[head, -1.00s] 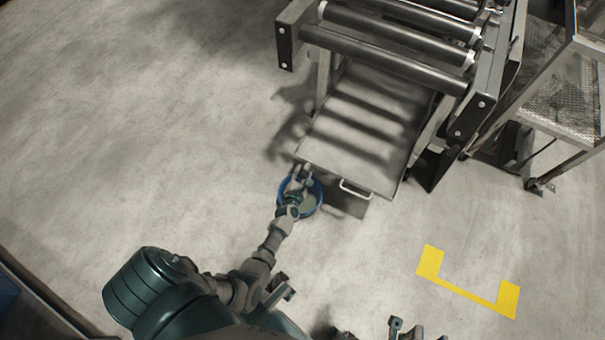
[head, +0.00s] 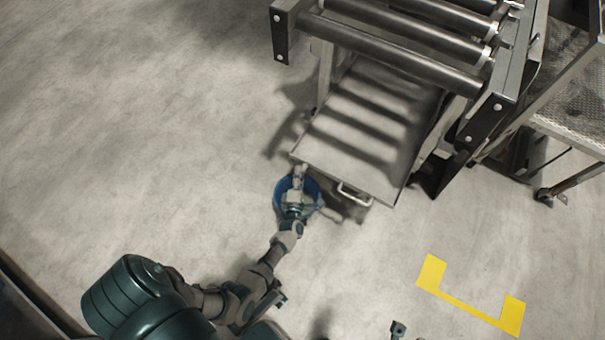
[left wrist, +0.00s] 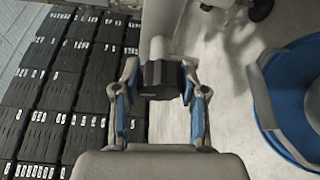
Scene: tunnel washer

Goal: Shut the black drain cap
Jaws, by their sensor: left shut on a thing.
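The black drain cap (left wrist: 160,79) is a ribbed knob on the end of a pale pipe (left wrist: 158,47) in the left wrist view. My left gripper (left wrist: 160,88) has its two blue-padded fingers on either side of the cap and is shut on it. In the head view my left gripper (head: 298,176) is at the front left corner of the metal drip tray (head: 358,155), above the blue bucket (head: 280,199). The cap cannot be made out there. A small part of my right gripper (head: 398,328) shows at the bottom edge; its jaws cannot be judged.
The blue bucket (left wrist: 291,135) stands right of the gripper in the left wrist view. Rollers (head: 400,51) run above the tray, and a handle (head: 354,194) sticks out at its front. A wheeled cart (head: 570,130) stands right. Yellow floor marking (head: 470,306) lies lower right; floor left is clear.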

